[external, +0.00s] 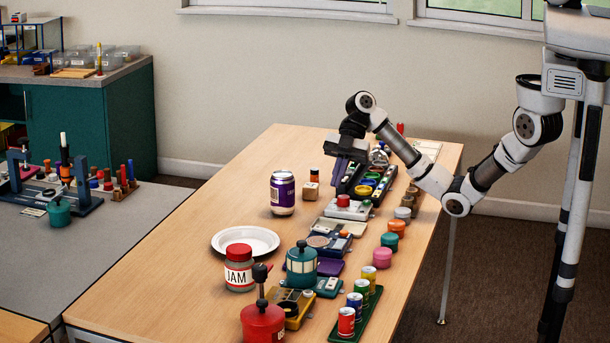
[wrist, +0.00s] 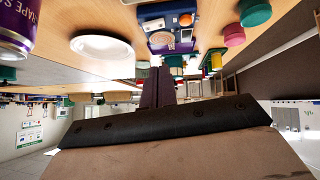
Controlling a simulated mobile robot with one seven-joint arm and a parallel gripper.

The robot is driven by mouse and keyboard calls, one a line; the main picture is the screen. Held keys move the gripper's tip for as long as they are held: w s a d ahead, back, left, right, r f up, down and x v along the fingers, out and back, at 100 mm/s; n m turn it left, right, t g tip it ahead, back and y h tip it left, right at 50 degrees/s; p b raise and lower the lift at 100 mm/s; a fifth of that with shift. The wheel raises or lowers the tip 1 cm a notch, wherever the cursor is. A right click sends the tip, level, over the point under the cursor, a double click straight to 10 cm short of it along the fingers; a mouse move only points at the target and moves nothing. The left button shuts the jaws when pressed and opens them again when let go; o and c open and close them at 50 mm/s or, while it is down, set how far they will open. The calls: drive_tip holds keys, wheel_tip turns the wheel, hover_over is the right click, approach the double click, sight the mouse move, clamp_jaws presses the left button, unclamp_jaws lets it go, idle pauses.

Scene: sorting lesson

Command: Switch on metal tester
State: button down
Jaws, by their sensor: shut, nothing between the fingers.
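Several small devices stand in a row on the wooden table. I cannot tell for certain which is the metal tester. A blue device with a round pad (external: 328,243) stands mid-row and also shows in the wrist view (wrist: 170,22). A pale device with a red knob (external: 343,202) stands behind it, and a yellow device (external: 298,312) stands near the front. My gripper (external: 336,180) is shut and empty, with purple fingers pointing down by the black tray of coloured discs (external: 347,187). Its fingers also show in the wrist view (wrist: 157,85), apart from the devices there.
A purple can (external: 283,194), a white plate (external: 231,241), a jam jar (external: 239,272), a teal pot (external: 301,268) and a red pot (external: 263,322) crowd the table's middle and front. Coloured tubs (external: 383,258) line the right edge. The table's left side (external: 190,235) is clear.

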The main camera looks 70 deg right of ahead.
drive_tip(key=shift+v, duration=1.55)
drive_tip(key=shift+w+a+r, duration=0.15)
drive_tip(key=shift+w, duration=0.55)
